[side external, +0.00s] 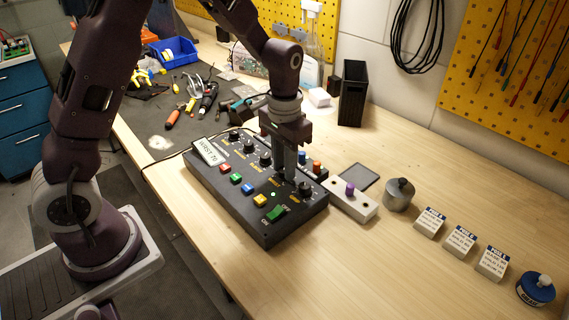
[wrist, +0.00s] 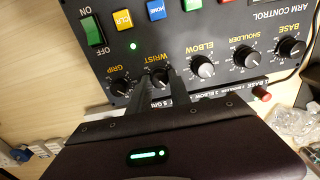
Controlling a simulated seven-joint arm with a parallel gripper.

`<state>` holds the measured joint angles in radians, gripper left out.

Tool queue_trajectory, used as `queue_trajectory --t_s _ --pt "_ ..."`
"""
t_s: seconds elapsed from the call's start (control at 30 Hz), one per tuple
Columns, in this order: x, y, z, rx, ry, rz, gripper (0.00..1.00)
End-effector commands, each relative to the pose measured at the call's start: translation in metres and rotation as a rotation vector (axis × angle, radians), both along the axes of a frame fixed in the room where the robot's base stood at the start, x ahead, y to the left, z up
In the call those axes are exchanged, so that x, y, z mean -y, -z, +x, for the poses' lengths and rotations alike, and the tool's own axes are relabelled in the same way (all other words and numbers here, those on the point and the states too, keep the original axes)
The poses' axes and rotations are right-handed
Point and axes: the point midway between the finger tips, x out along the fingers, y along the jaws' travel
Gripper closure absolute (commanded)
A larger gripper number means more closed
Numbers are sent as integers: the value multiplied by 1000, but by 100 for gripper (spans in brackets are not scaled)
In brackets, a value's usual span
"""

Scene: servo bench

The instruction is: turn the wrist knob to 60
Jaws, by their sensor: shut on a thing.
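The black control box (side external: 262,225) lies on the bench in the side view. The wrist knob (wrist: 160,76) is black and sits under the yellow WRIST label in the wrist view. My gripper (side external: 285,178) points down at the box, and its fingers are shut on the wrist knob, one on each side. In the side view the fingers mostly hide the knob. Its pointer and exact dial reading are too covered to tell. A white display (side external: 210,151) at the box's left end reads WRIST and a number that looks like 20.
The grip knob (wrist: 119,87) and elbow knob (wrist: 202,66) stand close on either side. A green ON/OFF switch (wrist: 92,31) and coloured buttons are on the panel. A white block with a purple knob (side external: 350,188) and a metal pot (side external: 399,195) stand to the right.

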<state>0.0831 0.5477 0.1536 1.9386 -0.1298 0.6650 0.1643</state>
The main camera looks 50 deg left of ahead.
Motion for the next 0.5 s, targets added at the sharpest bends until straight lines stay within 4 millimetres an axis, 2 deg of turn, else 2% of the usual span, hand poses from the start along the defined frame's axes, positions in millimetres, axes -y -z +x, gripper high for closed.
queue_trajectory --t_s 0.23,0.5 --pt "0 -1 0 1 -131 0 100" --pt "0 -1 0 2 -202 -1 100"
